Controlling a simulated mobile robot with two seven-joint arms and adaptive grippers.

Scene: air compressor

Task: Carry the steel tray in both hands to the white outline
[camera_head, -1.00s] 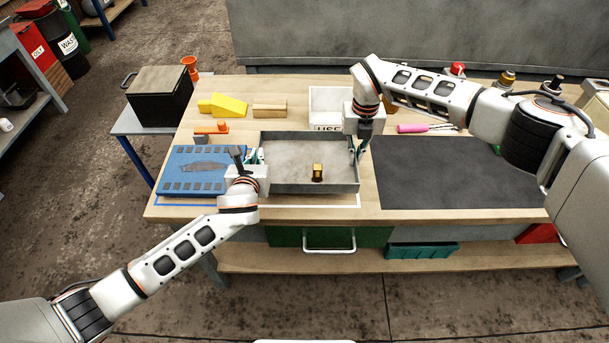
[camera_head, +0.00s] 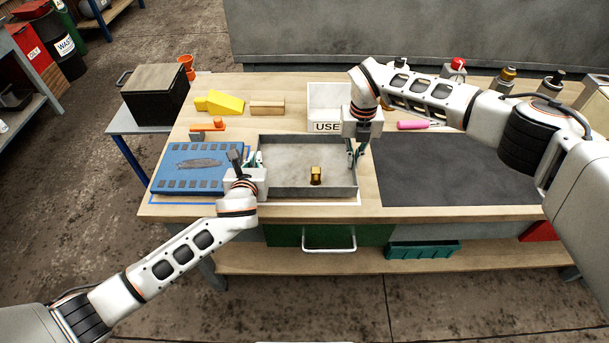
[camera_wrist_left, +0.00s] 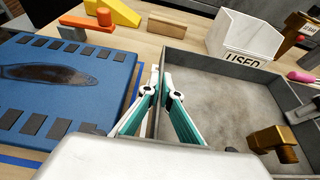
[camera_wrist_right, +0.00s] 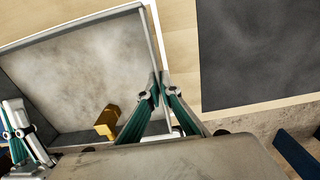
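The steel tray (camera_head: 300,191) is a shallow grey box at the front middle of the bench, with a brass fitting (camera_head: 316,175) inside it. Part of the white outline (camera_head: 320,204) shows along the tray's front and right side; the rest is hidden. My left gripper (camera_head: 253,160) is shut on the tray's left wall, with a finger on each side in the left wrist view (camera_wrist_left: 160,90). My right gripper (camera_head: 354,152) is shut on the right wall, as the right wrist view (camera_wrist_right: 160,90) shows. The tray looks level; I cannot tell if it touches the bench.
A blue mat (camera_head: 195,163) lies close left of the tray, a dark mat (camera_head: 450,170) to its right. Behind stand a white bin (camera_head: 326,126), a wooden block (camera_head: 267,107), a yellow wedge (camera_head: 226,103) and an orange-handled tool (camera_head: 207,126).

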